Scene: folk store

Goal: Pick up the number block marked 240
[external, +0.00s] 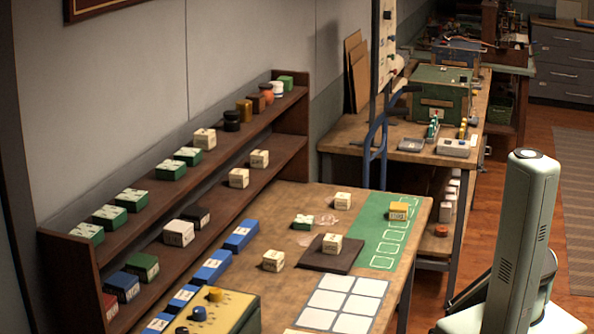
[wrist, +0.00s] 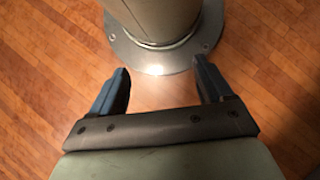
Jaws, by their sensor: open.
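Several cream number blocks stand on the table. One (external: 343,201) is near the back, one (external: 332,243) sits on a dark square board (external: 318,262), and one (external: 273,260) is left of the board. A yellow-topped block (external: 398,210) stands on the green mat (external: 372,240), and a green-and-cream block (external: 302,222) is near the table's middle. The markings are too small to read, so I cannot tell which is 240. My gripper (wrist: 160,70) is open and empty in the wrist view, above the wooden floor beside a round metal base. The external view does not show it.
A two-tier shelf (external: 290,153) along the wall holds more blocks and small jars. Blue blocks (external: 241,236) line the table's left side. A yellow panel with knobs (external: 228,306) and a white grid (external: 342,302) lie in front. A blue hand-truck frame (external: 375,150) stands behind.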

